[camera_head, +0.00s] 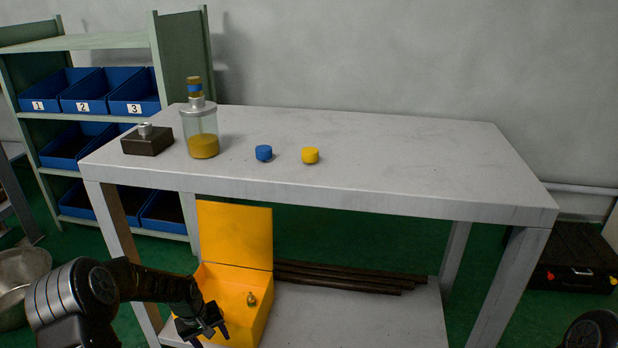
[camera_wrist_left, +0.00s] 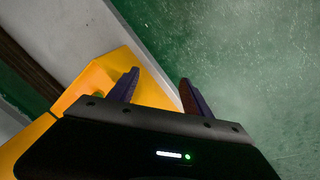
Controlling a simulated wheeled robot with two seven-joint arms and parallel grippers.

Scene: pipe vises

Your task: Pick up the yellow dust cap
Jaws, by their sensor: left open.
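The yellow dust cap (camera_head: 310,155) stands on the grey workbench top (camera_head: 400,150), right of a blue cap (camera_head: 264,153) and apart from it. My left gripper (camera_head: 210,333) is low in front of the bench, below the tabletop and far from the yellow cap. In the left wrist view my left gripper (camera_wrist_left: 155,88) is open and empty, with its fingers over the yellow box and the green floor. The yellow cap is not in the left wrist view. My right gripper is not in view; only part of my right arm shows at the lower right corner.
A glass jar (camera_head: 200,132) and a dark block (camera_head: 147,140) stand at the bench's left. An open yellow box (camera_head: 235,240) and dark pipes (camera_head: 350,277) lie on the lower shelf. Blue bins (camera_head: 135,92) fill a rack at left. The bench's right half is clear.

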